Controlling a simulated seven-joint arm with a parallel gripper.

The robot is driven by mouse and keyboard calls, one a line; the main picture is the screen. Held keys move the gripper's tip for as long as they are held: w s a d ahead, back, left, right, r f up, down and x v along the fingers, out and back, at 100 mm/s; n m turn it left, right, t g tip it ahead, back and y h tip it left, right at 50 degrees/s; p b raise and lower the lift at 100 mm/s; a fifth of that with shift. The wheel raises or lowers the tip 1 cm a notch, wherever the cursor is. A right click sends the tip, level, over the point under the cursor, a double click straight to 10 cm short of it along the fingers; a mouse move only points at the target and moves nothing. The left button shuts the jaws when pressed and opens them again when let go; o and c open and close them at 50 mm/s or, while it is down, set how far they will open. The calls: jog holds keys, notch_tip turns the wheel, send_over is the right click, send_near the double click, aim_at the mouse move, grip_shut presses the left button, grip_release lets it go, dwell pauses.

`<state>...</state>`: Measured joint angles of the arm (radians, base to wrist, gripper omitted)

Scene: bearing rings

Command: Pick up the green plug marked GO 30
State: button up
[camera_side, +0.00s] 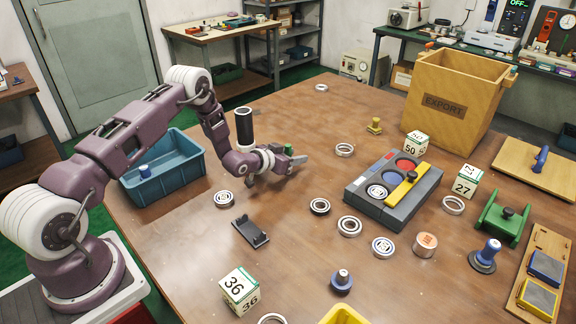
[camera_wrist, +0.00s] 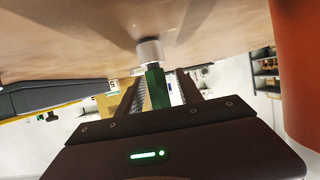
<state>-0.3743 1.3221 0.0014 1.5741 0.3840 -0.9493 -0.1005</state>
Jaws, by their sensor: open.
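The green plug (camera_side: 288,149) stands at my gripper (camera_side: 297,159) in the side view, mostly hidden by it. In the wrist view the plug's green shaft (camera_wrist: 155,88) lies between the two fingers of my gripper (camera_wrist: 156,80). A pale metal cylinder (camera_wrist: 150,52) adjoins the shaft at the table side. My gripper is open, with a finger on each side of the plug. I cannot tell whether either finger touches it. No marking on the plug can be read.
A grey block (camera_side: 394,190) with coloured round recesses stands right of my gripper. Several bearing rings, including a dark one (camera_side: 320,206), lie nearby. A black bracket (camera_side: 250,232) lies in front, a blue bin (camera_side: 190,180) left. A wooden EXPORT box (camera_side: 450,105) stands at the back right.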

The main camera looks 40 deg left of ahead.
grip_shut()
dwell(1.3)
